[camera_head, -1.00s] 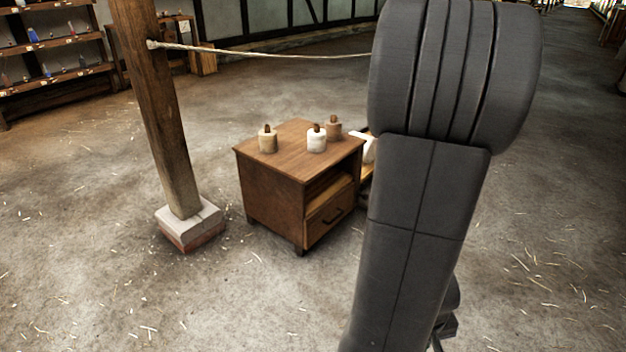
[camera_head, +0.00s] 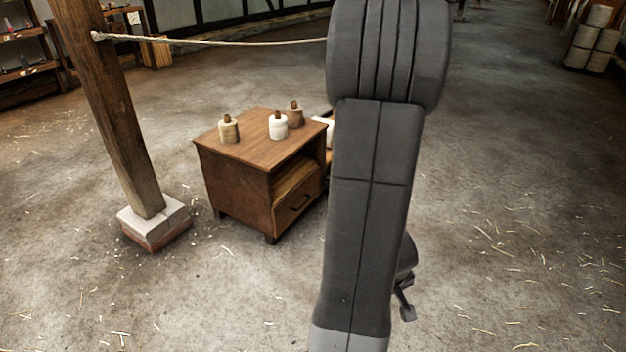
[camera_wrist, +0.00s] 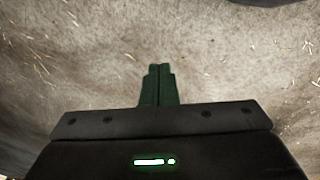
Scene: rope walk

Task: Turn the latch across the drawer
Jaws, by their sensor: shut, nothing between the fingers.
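A wooden cabinet (camera_head: 232,195) stands on the floor left of the middle in the head view. In the head view my gripper (camera_head: 405,300) shows only in part, low behind my arm, apart from the cabinet.
Several spools (camera_head: 278,126) stand on the cabinet top. A wooden post (camera_head: 112,110) on a stone block (camera_head: 155,220) is left of the cabinet, with a rope (camera_head: 200,41) tied to it. Something pale behind the cabinet is partly hidden by my arm.

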